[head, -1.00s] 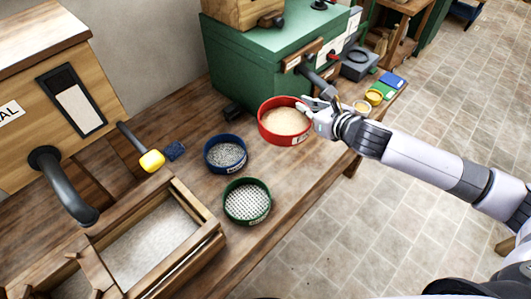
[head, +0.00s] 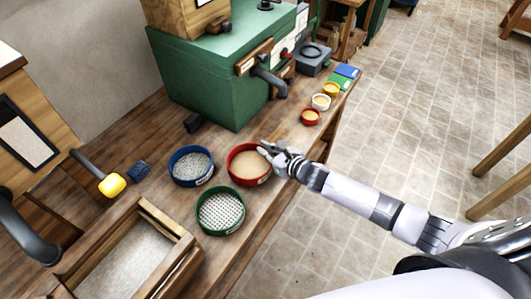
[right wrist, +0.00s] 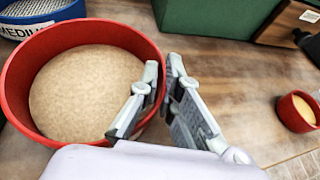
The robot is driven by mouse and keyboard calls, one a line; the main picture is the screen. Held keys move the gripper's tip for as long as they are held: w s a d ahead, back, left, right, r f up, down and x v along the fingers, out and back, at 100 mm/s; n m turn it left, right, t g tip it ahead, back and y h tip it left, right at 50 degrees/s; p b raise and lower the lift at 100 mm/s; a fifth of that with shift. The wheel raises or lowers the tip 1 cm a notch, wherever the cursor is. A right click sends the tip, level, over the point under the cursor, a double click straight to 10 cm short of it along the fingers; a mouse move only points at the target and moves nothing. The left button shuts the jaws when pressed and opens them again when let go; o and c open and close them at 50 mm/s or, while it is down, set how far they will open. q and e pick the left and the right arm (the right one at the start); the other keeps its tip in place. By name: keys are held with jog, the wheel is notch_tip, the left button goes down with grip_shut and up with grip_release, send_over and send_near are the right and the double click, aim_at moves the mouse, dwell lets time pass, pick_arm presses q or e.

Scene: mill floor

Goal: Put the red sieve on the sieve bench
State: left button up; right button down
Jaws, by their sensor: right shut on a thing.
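The red sieve (head: 249,180), a round pan with a pale tan mesh, is upright at the wooden bench (head: 255,215), just right of the blue sieve. It also shows large in the right wrist view (right wrist: 25,95). My right gripper (head: 270,152) is shut on its right rim, one finger inside the wall and one outside, as the right wrist view (right wrist: 162,75) shows. I cannot tell whether its base touches the bench top. The blue sieve (head: 190,184) and the green sieve (head: 219,229) stand on the bench beside it. My left gripper is not in view.
A green machine (head: 205,85) stands behind.

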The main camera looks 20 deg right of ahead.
jog(key=shift+f, duration=0.8)
jog(key=shift+f, duration=0.2)
jog(key=c, duration=1.8)
grip_release()
jog(key=shift+r, duration=0.15)
jog(key=shift+s+d+r, duration=0.1)
jog(key=shift+s, duration=0.1)
jog(key=b+v, duration=0.1)
jog(key=v, duration=0.9)
jog(key=shift+s+d, duration=0.15)
jog(key=shift+s, duration=0.15)
jog(key=shift+s+d+r, duration=0.15)
jog(key=shift+s+r, duration=0.2)
jog(key=shift+s, duration=0.05)
